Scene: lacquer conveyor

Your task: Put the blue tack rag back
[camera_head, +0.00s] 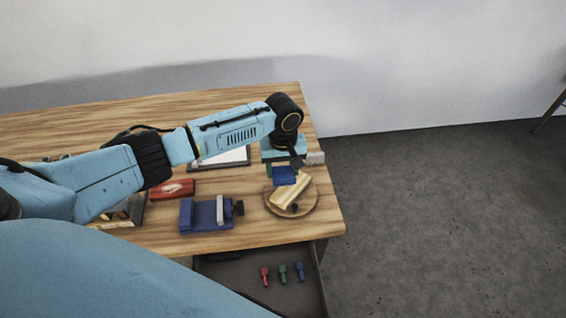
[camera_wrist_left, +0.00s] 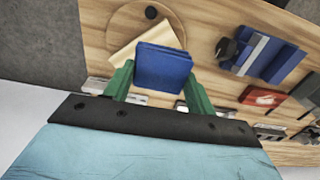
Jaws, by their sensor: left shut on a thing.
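The blue tack rag (camera_head: 284,176) is a small, flat blue piece in my left gripper (camera_head: 283,169), above the far side of the round wooden plate (camera_head: 312,206). In the left wrist view the blue rag (camera_wrist_left: 163,68) sits between the green fingers of my left gripper (camera_wrist_left: 160,82), which is shut on it. It overlaps the plate (camera_wrist_left: 118,18) and a cream piece (camera_wrist_left: 125,53) there. I cannot tell whether the rag touches the cream piece. My right gripper is not in view.
The cream piece (camera_head: 290,192) lies on the plate beside a small dark knob. A blue vise-like block (camera_head: 200,214) and a red box (camera_head: 172,189) stand to the left. A white block (camera_head: 315,158) is near the table's right edge. An open drawer (camera_head: 235,280) holds red, green and blue pieces.

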